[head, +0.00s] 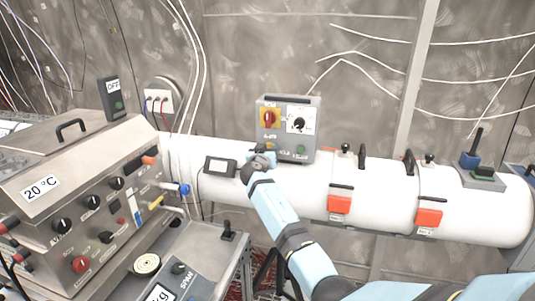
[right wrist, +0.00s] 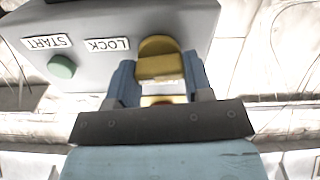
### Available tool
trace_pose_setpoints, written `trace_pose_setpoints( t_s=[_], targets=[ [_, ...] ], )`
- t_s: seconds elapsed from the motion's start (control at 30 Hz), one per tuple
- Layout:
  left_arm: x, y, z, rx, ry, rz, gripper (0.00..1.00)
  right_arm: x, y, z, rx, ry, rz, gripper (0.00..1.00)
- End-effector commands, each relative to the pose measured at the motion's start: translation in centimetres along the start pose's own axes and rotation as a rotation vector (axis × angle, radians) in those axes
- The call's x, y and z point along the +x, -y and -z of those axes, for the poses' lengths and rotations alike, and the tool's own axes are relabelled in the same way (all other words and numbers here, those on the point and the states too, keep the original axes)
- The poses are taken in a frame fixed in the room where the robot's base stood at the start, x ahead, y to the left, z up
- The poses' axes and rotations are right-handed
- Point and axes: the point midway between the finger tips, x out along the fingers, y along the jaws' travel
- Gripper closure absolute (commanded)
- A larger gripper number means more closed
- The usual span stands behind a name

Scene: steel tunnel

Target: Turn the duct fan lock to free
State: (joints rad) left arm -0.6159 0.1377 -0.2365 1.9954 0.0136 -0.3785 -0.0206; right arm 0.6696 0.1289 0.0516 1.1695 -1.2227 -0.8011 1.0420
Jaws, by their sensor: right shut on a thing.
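The duct fan control box (head: 287,112) is a grey box on the white duct. It carries a red-and-yellow switch, a white dial and a green button along its front. In the right wrist view the yellow lock knob (right wrist: 158,62) sits beside an upside-down LOCK label (right wrist: 108,45). My right gripper (right wrist: 160,82) has its two blue fingers on either side of this knob and is shut on it. In the head view my right gripper (head: 262,160) is at the box's lower left and hides the knob. My left gripper is out of view.
A green START button (right wrist: 62,67) is close to the knob. A small display (head: 219,166) sits on the duct left of my gripper. Orange latches (head: 339,204) and handles line the duct to the right. A steel instrument console (head: 90,200) fills the left side.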

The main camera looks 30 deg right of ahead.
Motion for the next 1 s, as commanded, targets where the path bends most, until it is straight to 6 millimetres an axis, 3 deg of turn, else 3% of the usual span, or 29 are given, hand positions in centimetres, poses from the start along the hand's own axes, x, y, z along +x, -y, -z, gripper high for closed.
trace_pose_setpoints(
  t_s=[0.47,1.0],
  targets=[
    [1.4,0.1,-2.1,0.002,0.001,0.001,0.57,0.0,0.2,-0.3,-0.435,0.001,0.0,0.77],
    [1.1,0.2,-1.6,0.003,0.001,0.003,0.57,0.0,0.3,-0.2,-0.948,0.002,0.001,0.77]
  ],
)
